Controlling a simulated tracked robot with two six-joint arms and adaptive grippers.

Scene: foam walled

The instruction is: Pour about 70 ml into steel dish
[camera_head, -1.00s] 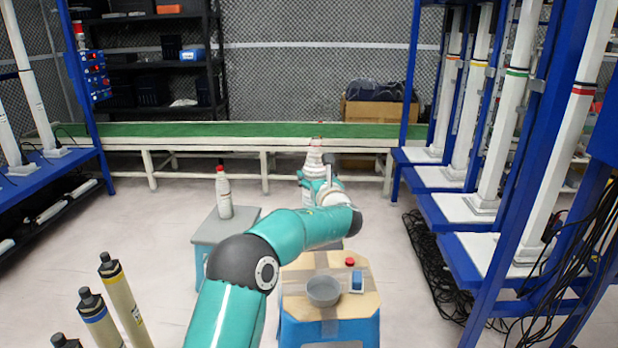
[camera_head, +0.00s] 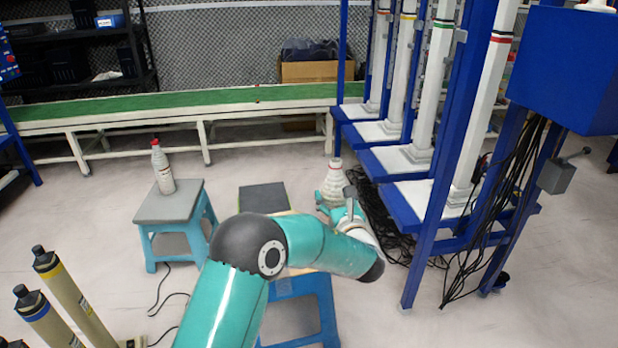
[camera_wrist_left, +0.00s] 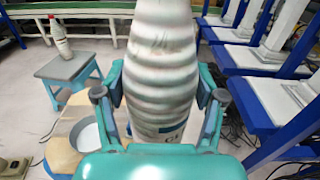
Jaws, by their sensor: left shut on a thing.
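My left gripper (camera_head: 334,197) is shut on a white ribbed bottle (camera_head: 335,178), which looks close to upright. In the left wrist view the bottle (camera_wrist_left: 160,60) fills the middle, between the two fingers of the gripper (camera_wrist_left: 160,98). The steel dish (camera_wrist_left: 88,137) sits on a wooden-topped stool (camera_wrist_left: 62,157), to the left of and below the bottle in that view. The bottle is not over the dish there. In the head view my arm hides the dish. The liquid cannot be seen. My right gripper is not in view.
A second bottle with a red cap (camera_head: 163,170) stands on a grey-topped stool (camera_head: 170,203) at left. A dark flat panel (camera_head: 263,197) lies behind my arm. Blue racks with white columns (camera_head: 425,228) and loose black cables stand close on the right. A green conveyor (camera_head: 200,107) crosses the back.

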